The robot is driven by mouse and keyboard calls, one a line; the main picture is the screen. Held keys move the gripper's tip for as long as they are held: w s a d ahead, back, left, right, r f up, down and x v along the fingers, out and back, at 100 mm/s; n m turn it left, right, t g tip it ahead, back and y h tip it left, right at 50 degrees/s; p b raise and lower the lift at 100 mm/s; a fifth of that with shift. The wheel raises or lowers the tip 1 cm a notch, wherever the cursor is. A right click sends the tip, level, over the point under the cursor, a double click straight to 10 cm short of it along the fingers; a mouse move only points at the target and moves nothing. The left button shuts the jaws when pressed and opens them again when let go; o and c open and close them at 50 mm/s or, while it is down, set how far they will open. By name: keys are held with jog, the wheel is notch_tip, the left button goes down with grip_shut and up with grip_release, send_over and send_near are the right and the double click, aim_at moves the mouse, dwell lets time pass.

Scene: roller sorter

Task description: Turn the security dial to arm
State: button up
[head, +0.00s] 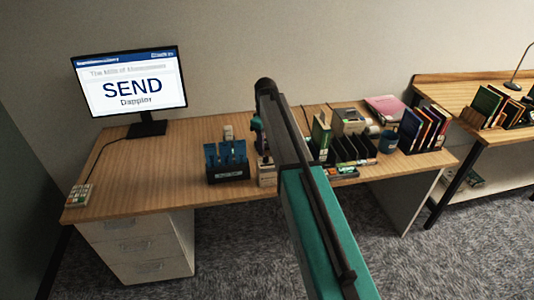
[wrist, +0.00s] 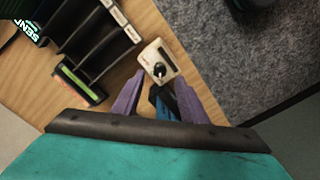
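The security dial is a small cream box (wrist: 150,57) with a dark round knob (wrist: 159,70) bearing a light mark. It sits near the desk's front edge, just beyond my fingertips in the wrist view. What looks like the same box (head: 267,179) shows partly behind my arm in the head view. My gripper (wrist: 159,82) is open, its two purple fingers apart on either side of the knob's line. Nothing is held, and the fingers appear short of the knob. The knob's lettering is too small to read. In the head view my arm hides most of the gripper.
A black slotted sorter (wrist: 84,42) stands beside the dial box. A dark holder with blue items (head: 229,171) is left of my arm in the head view. A monitor (head: 130,82) reads "SEND Dappler".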

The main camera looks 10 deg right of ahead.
aim_at(266, 157)
jog(key=shift+f+p, duration=0.7)
jog(key=shift+f, duration=1.8)
jog(key=shift+c, duration=0.4)
